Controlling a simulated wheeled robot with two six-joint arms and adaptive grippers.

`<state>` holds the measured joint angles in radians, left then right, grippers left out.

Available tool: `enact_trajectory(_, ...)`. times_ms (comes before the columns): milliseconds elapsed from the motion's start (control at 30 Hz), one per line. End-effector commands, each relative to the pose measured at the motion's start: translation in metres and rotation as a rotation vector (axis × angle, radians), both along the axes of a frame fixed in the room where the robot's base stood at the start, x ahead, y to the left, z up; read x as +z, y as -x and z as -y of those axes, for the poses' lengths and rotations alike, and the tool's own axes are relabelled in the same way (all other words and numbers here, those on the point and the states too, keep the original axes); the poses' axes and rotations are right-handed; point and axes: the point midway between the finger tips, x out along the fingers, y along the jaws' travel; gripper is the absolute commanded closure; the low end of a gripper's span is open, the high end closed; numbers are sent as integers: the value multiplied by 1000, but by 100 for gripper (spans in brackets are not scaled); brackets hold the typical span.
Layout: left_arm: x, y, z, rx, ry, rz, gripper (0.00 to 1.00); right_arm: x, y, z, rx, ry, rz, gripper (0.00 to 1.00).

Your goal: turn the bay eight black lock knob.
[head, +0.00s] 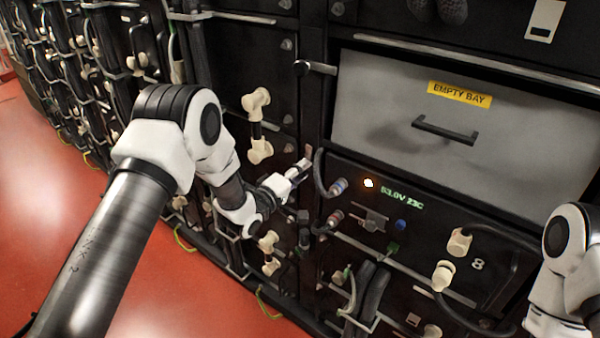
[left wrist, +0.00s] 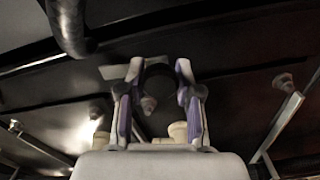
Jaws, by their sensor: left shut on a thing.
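The bay eight unit (head: 510,275) is the black panel marked 8, with a lit display reading about 53.0V 23C. My left gripper (head: 301,168) is at the panel's upper left corner. In the left wrist view my left gripper (left wrist: 160,92) has its two purple-lined fingers on either side of a dark round knob (left wrist: 158,77), shut on it. The gripper hides this knob in the head view, so its turn angle cannot be read. My right arm shows at the right edge of the head view; its gripper is out of frame.
Above is a grey drawer front (head: 385,125) with a yellow EMPTY BAY label (head: 459,94). Cables with a blue connector (head: 338,187) and a red connector (head: 334,217) sit just right of my left gripper. Cream connectors (head: 459,242) stick out at right. Red floor lies at left.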

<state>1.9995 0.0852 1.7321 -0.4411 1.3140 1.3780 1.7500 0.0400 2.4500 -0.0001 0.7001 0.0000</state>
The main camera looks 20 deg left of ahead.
Motion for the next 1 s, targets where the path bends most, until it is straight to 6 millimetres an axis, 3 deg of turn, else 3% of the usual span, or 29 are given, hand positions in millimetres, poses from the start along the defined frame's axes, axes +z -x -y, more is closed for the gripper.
enact_trajectory(700,2,-1,0,1,88,-27,100,0,0,0,0,0,0,60)
enact_trajectory(733,2,-1,0,1,88,-27,63,0,0,0,0,0,0,60)
enact_trajectory(800,2,-1,0,1,88,-27,40,0,0,0,0,0,0,60)
enact_trajectory(1000,1,0,0,0,87,-29,40,0,0,0,0,0,0,60)
